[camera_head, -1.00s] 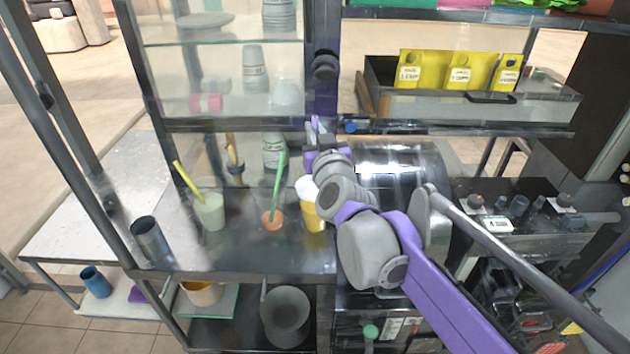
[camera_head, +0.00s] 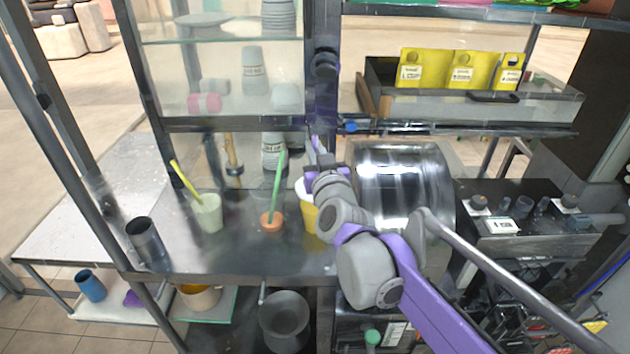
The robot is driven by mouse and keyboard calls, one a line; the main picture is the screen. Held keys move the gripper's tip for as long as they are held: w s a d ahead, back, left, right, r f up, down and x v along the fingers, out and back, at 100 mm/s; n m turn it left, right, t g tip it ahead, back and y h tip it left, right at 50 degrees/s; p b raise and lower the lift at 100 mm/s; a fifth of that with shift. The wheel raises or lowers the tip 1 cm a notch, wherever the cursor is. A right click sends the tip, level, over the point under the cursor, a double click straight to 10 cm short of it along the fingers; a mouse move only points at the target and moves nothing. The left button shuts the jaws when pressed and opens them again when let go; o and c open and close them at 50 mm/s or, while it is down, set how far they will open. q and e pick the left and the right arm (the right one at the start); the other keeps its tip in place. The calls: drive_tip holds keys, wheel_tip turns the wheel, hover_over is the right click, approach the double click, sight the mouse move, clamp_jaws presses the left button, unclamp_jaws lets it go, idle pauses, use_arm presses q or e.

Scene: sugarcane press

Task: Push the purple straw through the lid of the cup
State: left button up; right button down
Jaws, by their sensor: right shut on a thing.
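The yellow cup (camera_head: 309,219) with a whitish top (camera_head: 304,187) stands upright on the dark metal counter, partly hidden by my right arm. My right gripper (camera_head: 317,172) is just above the cup's top and shut on the thin purple straw (camera_head: 315,146). The straw sticks up from the gripper, close to the dark post behind it. Its lower end is hidden, so I cannot tell whether it touches the lid. My left gripper is not in view.
A pale green cup (camera_head: 207,213) with a yellow straw and a small orange cup (camera_head: 271,221) with a green straw stand to the left. A dark metal cup (camera_head: 146,241) is near the counter's left end. A shiny metal drum (camera_head: 405,185) stands close on the right.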

sight(316, 138)
drive_tip(key=shift+f+b, duration=1.05)
drive_tip(key=shift+f, duration=0.95)
drive_tip(key=c, duration=0.9)
unclamp_jaws()
drive_tip(key=shift+r, duration=0.15)
drive_tip(key=shift+r+p, duration=2.25)
drive_tip(key=shift+r, duration=1.15)
drive_tip(key=shift+f, duration=0.1)
